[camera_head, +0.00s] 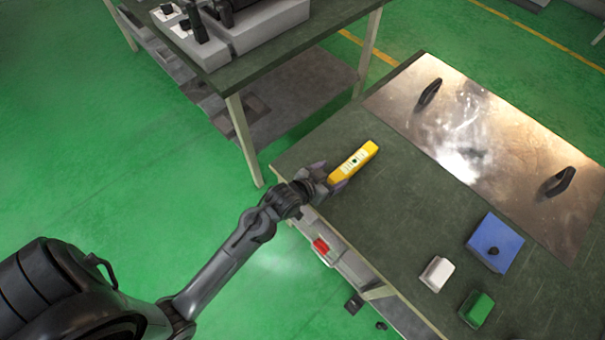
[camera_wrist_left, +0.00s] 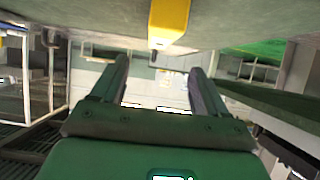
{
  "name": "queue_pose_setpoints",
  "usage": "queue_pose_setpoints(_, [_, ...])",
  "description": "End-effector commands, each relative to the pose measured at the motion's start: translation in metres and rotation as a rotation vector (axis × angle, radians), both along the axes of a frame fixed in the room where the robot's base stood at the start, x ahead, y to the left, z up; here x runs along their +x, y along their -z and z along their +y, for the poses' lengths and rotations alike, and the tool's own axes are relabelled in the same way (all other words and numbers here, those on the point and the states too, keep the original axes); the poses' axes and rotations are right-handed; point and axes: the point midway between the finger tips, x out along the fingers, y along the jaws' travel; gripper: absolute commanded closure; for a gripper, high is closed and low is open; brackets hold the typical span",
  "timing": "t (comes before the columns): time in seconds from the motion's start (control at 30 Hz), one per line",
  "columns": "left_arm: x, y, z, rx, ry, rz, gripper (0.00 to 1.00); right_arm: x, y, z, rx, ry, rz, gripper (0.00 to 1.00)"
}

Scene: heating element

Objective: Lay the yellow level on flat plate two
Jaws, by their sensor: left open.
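The yellow level (camera_head: 354,162) lies on the dark green table top near its left edge. My left gripper (camera_head: 332,178) is at the near end of the level, with its fingers open. In the left wrist view the level (camera_wrist_left: 168,22) shows at the top, ahead of the open fingers (camera_wrist_left: 160,62), with nothing between them. A shiny flat metal plate (camera_head: 520,165) with two black handles lies on the far right part of the table. No plate number can be read. My right gripper is not in view.
A blue block (camera_head: 509,240) with a black knob, a white block (camera_head: 437,273) and a green block (camera_head: 477,309) sit on the table's near right part. Bare table top (camera_head: 390,205) lies between the level and the blocks. Another table (camera_head: 330,22) with grey equipment stands behind.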

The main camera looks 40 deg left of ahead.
Motion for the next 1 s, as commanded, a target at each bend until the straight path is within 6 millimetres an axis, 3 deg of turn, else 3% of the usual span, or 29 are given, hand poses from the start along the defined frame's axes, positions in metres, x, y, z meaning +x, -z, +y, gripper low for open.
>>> queue_pose_setpoints(0.17, [-0.031,0.006,0.005,0.028,0.001,0.097,0.26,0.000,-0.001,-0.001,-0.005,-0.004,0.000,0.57])
queue_pose_setpoints(0.37, [-0.117,0.014,0.013,0.092,0.004,0.377,0.26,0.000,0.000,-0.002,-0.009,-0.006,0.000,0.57])
queue_pose_setpoints(0.5, [-0.180,0.010,0.017,0.124,0.008,0.565,0.26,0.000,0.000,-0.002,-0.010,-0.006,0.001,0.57])
queue_pose_setpoints(0.6, [-0.213,0.004,0.018,0.138,0.011,0.664,0.26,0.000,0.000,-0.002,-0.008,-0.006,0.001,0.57])
queue_pose_setpoints(0.77, [-0.239,-0.001,0.019,0.147,0.015,0.741,0.26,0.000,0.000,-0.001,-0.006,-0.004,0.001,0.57])
queue_pose_setpoints(1.0, [-0.241,-0.001,0.019,0.148,0.015,0.748,0.26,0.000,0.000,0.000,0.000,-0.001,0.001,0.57])
